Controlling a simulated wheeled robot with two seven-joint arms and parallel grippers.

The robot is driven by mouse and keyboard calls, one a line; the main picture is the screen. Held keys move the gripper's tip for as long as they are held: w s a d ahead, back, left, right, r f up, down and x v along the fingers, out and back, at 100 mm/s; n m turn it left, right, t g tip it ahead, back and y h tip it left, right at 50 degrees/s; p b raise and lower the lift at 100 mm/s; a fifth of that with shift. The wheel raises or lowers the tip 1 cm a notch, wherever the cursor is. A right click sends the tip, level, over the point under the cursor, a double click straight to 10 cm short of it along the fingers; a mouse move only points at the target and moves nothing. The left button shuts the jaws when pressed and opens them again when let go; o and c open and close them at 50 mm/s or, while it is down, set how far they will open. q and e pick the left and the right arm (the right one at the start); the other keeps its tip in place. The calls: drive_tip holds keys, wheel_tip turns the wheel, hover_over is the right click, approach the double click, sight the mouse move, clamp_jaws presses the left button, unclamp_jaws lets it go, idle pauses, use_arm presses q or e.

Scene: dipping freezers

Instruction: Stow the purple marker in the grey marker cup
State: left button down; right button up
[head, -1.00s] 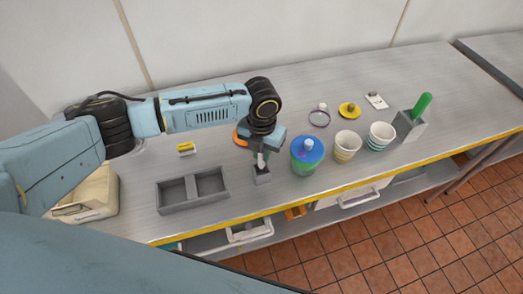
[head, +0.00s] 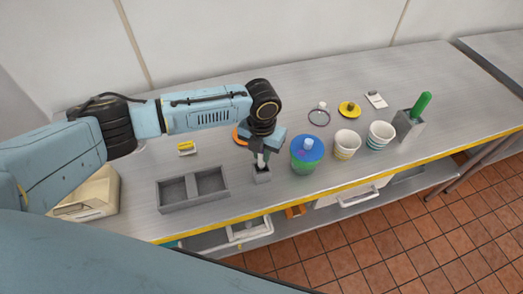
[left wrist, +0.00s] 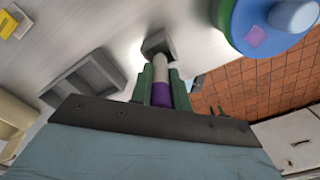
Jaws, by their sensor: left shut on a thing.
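My left gripper (head: 262,160) is shut on the purple marker (left wrist: 161,92), which shows purple near the jaws and whitish toward its far end in the left wrist view. In the head view the gripper points down right above the small grey marker cup (head: 262,176). The cup also shows in the left wrist view (left wrist: 154,45), where the marker's far end is at its near edge. I cannot tell whether the tip is inside the cup or just above it. My right gripper is not in view.
A blue-lidded green container (head: 306,156) stands close right of the cup. A grey two-compartment tray (head: 176,190) lies to the left. Two paper cups (head: 347,145) and a grey holder with a green item (head: 408,125) stand further right. The counter's yellow front edge (head: 340,186) is near.

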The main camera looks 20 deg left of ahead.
sight(262, 161)
use_arm(q)
drive_tip(key=shift+f+b, duration=0.65)
drive_tip(key=shift+f, duration=1.45)
idle(2.1)
drive_tip(key=c, duration=1.3)
unclamp_jaws()
drive_tip(key=shift+o, duration=0.2)
drive_tip(key=shift+r, duration=0.15)
wheel_tip(262, 161, up, 13)
drive_tip(key=shift+r+b, duration=0.1)
drive_tip(key=shift+b, duration=0.45)
drive_tip(key=shift+s, duration=0.1)
